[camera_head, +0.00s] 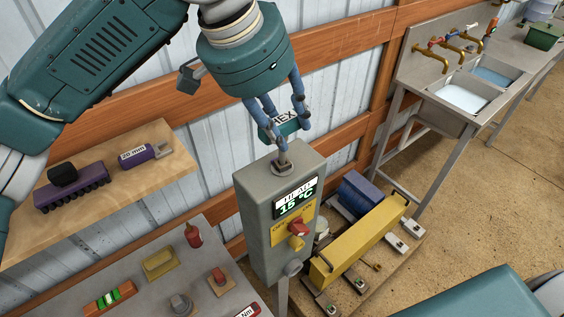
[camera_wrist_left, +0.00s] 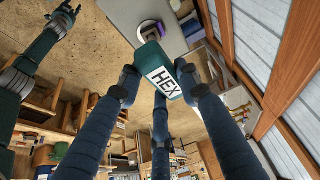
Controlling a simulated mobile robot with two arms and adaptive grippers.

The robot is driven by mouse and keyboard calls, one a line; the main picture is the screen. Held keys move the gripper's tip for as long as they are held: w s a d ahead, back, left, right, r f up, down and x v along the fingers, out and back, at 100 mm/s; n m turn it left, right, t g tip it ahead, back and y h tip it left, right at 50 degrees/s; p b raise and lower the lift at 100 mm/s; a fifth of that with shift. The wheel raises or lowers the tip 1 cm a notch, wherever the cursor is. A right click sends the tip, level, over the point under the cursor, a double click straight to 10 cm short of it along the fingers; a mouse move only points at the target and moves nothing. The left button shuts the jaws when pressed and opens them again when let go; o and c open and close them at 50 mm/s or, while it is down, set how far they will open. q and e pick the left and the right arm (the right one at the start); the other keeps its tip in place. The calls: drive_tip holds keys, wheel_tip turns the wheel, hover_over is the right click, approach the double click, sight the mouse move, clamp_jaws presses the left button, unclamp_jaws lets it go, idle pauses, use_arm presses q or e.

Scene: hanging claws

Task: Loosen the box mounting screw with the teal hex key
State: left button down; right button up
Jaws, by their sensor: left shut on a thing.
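The teal hex key (camera_head: 280,130) has a white HEX label on its handle. My left gripper (camera_head: 284,120) is shut on this handle, above the grey box (camera_head: 253,218). The key's shank points down to the mounting screw (camera_head: 281,166) on the box's top; whether it is fully seated I cannot tell.
The box has a 15 °C display (camera_head: 296,199) and a red-yellow switch (camera_head: 298,231) in front. A wooden shelf (camera_head: 105,215) is left, a grey bench (camera_head: 140,262) below it. A yellow block (camera_head: 360,238) stands right of the box. A sink (camera_head: 465,97) is at upper right.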

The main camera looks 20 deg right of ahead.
use_arm(q)
drive_tip(key=n+t, duration=0.1)
drive_tip(key=n, duration=0.1)
drive_tip(key=shift+d+f+n+y, duration=0.1)
drive_tip(key=shift+f+n+y, duration=0.05)
drive_tip(key=shift+n+y, duration=0.2)
drive_tip(key=shift+n, duration=0.25)
drive_tip(key=shift+d+n+t+y+p, duration=0.1)
drive_tip(key=shift+n+t+y+p, duration=0.25)
drive_tip(key=shift+n+p, duration=0.6)
drive_tip(key=shift+d+n+y, duration=0.1)
drive_tip(key=shift+n+y, duration=0.2)
drive_tip(key=shift+n, duration=0.85)
drive_tip(key=shift+w, duration=0.1)
drive_tip(key=shift+n+t, duration=0.25)
drive_tip(key=shift+n, duration=0.05)
